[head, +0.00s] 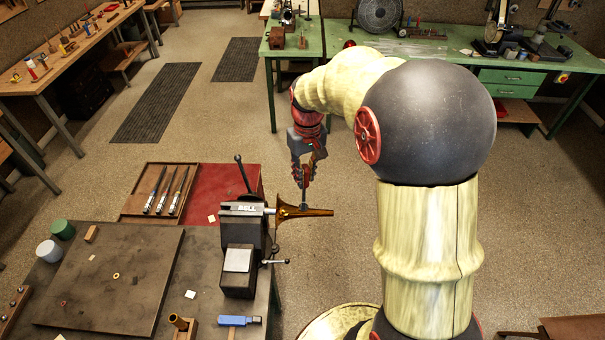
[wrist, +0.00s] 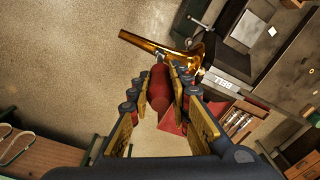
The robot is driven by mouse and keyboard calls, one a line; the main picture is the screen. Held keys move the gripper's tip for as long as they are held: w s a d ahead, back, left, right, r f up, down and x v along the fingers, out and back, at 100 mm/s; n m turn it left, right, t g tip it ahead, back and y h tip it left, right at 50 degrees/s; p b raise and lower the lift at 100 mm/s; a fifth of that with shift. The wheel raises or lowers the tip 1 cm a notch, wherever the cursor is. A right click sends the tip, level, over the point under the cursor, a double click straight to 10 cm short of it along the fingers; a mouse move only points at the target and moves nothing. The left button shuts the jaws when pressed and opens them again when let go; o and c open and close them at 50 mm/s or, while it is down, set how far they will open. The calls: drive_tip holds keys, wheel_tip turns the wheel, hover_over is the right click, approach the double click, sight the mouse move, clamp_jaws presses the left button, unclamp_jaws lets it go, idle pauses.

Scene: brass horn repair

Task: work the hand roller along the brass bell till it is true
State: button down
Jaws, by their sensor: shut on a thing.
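The brass bell (head: 318,212) sticks out to the right from the jaws of a dark vise (head: 238,258) marked BELL, past the bench's right edge. It also shows in the wrist view (wrist: 160,45), with the vise (wrist: 232,68) to its right. My gripper (head: 305,184) hangs just above and behind the bell, fingers pointing down. In the wrist view my gripper (wrist: 160,84) is shut on the red handle of the hand roller (wrist: 158,92). The roller's lower end is close to the bell near the vise; I cannot tell whether they touch.
The workbench (head: 205,262) carries a dark board (head: 115,280), a wooden tray (head: 130,205) with three steel tools, a red mat (head: 222,185) and a blue-headed tool (head: 238,321). A vise handle (head: 243,172) stands up left of my gripper. Floor is open behind the bell.

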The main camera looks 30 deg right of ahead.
drive_tip(key=shift+s+d, duration=0.1)
drive_tip(key=shift+d, duration=0.2)
drive_tip(key=shift+s+d, duration=0.1)
drive_tip(key=shift+d, duration=0.4)
drive_tip(key=shift+s+d, duration=0.45)
drive_tip(key=shift+d, duration=0.05)
wheel_tip(320, 180, up, 6)
drive_tip(key=p, duration=0.3)
drive_tip(key=shift+d+p, duration=0.1)
drive_tip(key=shift+p, duration=0.3)
drive_tip(key=shift+f, duration=0.15)
idle(0.4)
